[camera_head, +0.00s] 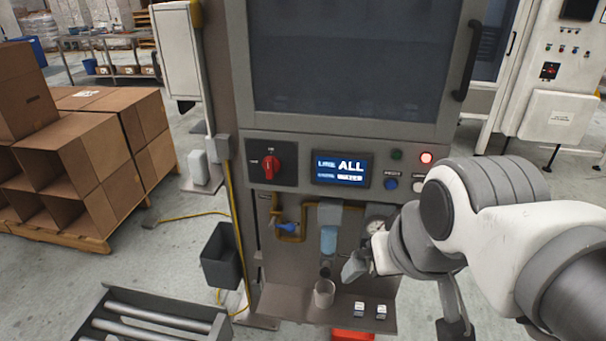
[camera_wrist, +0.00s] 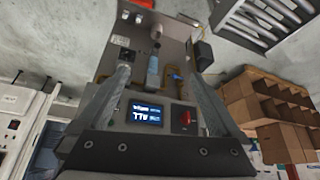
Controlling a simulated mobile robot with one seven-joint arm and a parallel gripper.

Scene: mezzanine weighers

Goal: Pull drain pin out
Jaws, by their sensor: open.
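A blue filter bowl (camera_head: 328,238) hangs under a grey housing on the machine's lower panel, with a dark drain fitting (camera_head: 326,268) below it. I cannot make out the drain pin as a separate part. A pale cup (camera_head: 324,292) stands on the shelf under the fitting. My gripper (camera_head: 355,266) is right of the bowl and fitting, apart from them. In the wrist view, which shows the machine upside down, my gripper (camera_wrist: 160,82) has its two fingers wide apart with nothing held. The blue bowl (camera_wrist: 153,70) appears between and beyond them.
A blue valve handle (camera_head: 287,228) on yellow pipe is left of the bowl; a gauge (camera_head: 375,225) is right, partly behind my arm. A red switch (camera_head: 268,167) and lit display (camera_head: 342,169) are above. A dark bin (camera_head: 221,256) is left.

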